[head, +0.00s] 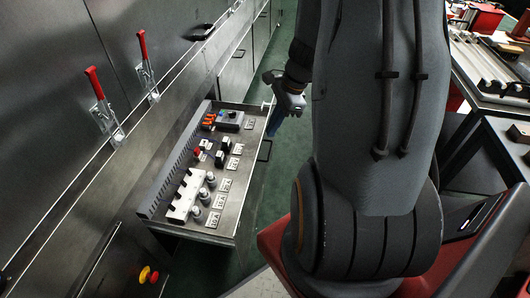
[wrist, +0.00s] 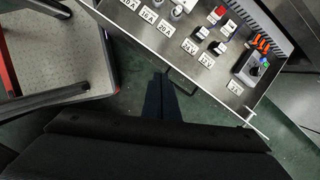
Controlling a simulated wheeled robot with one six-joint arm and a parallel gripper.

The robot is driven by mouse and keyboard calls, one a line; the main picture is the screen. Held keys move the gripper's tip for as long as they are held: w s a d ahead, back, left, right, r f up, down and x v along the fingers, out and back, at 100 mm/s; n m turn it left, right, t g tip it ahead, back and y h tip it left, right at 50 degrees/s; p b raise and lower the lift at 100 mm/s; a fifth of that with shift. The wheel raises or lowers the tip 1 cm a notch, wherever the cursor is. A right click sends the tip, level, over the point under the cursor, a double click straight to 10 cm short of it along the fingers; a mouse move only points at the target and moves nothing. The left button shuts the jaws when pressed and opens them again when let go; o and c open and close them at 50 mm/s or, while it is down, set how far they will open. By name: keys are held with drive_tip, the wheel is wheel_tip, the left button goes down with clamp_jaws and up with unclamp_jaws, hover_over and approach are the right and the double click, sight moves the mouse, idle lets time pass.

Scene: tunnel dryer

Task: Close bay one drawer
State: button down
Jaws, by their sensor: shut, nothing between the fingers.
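The bay one drawer (head: 246,172) is pulled out from the metal cabinet in the head view. Several switches, fuses and labels sit inside it. The drawer (wrist: 208,82) fills the upper right of the wrist view. Its dark bar handle (head: 266,151) runs along the outer front face, and part of the handle (wrist: 181,82) shows in the wrist view. My gripper (head: 273,124) is shut and empty, just outside the drawer front near its far end. In the wrist view the closed fingers (wrist: 160,97) point toward the handle; I cannot tell whether they touch it.
Red-handled toggle clamps (head: 103,105) stand on the cabinet (head: 50,60) at left. A red and yellow button (head: 148,274) is at lower left. Green floor (head: 277,70) lies beyond the drawer. A workbench (head: 480,75) stands at right, and a grey platform (wrist: 55,50) shows in the wrist view.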

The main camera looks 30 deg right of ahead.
drive_tip(key=d+f+m+t+b, duration=0.1)
drive_tip(key=d+f+m, duration=0.5)
drive_tip(key=d, duration=0.1)
drive_tip(key=w+a+f+b, duration=0.2)
drive_tip(key=w+a+f, duration=0.3)
drive_tip(key=f, duration=0.3)
drive_tip(key=shift+w+a+f, duration=0.2)
drive_tip(key=shift+w+f, duration=0.2)
